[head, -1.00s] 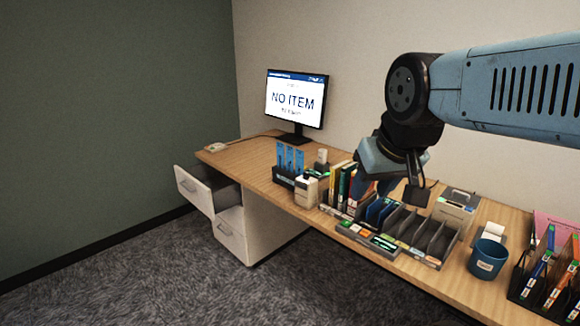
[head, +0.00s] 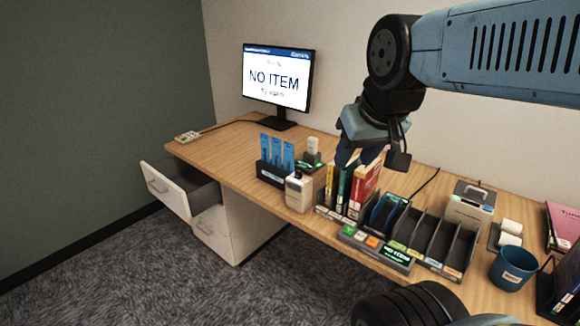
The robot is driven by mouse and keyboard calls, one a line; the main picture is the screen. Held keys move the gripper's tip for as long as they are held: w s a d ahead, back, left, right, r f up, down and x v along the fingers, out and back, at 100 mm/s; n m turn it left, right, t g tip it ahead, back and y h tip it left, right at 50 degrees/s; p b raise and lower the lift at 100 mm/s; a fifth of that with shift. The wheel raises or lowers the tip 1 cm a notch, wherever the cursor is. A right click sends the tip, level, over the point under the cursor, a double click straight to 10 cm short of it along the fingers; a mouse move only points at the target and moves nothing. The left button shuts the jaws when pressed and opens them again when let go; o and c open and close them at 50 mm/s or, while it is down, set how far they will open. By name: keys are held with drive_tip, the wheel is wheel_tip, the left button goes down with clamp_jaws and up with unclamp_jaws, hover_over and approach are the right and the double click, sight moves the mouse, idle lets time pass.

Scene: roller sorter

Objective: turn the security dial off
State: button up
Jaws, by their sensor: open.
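I cannot make out a security dial clearly in the head view. A small pale device with coloured spots (head: 187,137) sits at the desk's far left end, with a cable beside it. A dark panel with lit buttons and a green display (head: 378,249) lies along the front edge. My gripper (head: 371,158) is open and points down, in front of the wall. In the picture it overlaps the space just above the upright books (head: 350,188). I see nothing between its fingers.
The monitor (head: 277,78) reads "NO ITEM". A drawer (head: 181,190) stands open. The desk's left part is mostly clear.

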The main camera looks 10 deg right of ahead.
drive_tip(key=shift+o, duration=1)
drive_tip(key=shift+w+r, duration=0.15)
drive_tip(key=shift+w, duration=0.15)
drive_tip(key=m+g, duration=0.6)
drive_tip(key=m, duration=0.7)
hover_over(299, 172)
wheel_tip(299, 172, down, 12)
wheel_tip(299, 172, down, 14)
drive_tip(key=shift+w, duration=0.1)
